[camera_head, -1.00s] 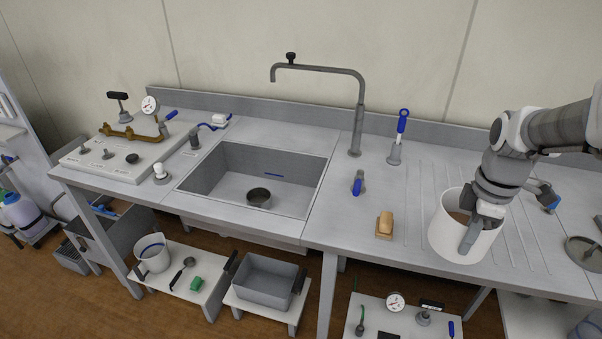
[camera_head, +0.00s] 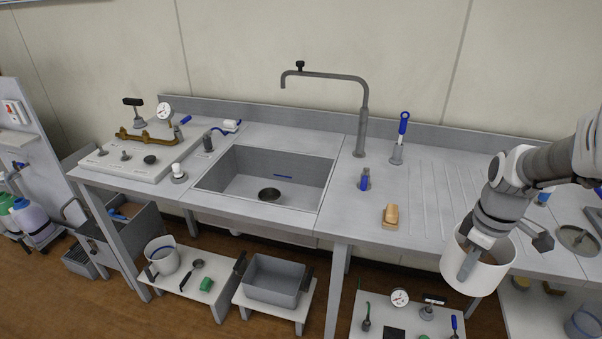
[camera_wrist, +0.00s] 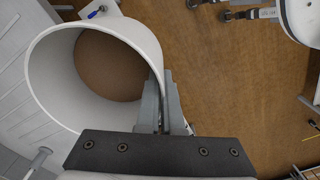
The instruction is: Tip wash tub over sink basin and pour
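The wash tub, a white round tub, is at the right in the head view (camera_head: 485,275) and fills the left of the wrist view (camera_wrist: 48,85). Brown contents (camera_wrist: 110,65) cover its bottom. My gripper (camera_head: 468,264) is shut on the tub's rim, one finger inside and one outside, as the wrist view (camera_wrist: 162,95) shows. The tub looks roughly upright and raised, at the counter's front edge, partly over the floor.
A tall grey faucet (camera_head: 362,120) arches behind the sink. A blue-handled lever (camera_head: 403,125), a small blue-tipped valve (camera_head: 365,180) and a tan block (camera_head: 391,215) stand between sink and tub. Low stools with a grey bin (camera_head: 272,283) and tools stand below the counter.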

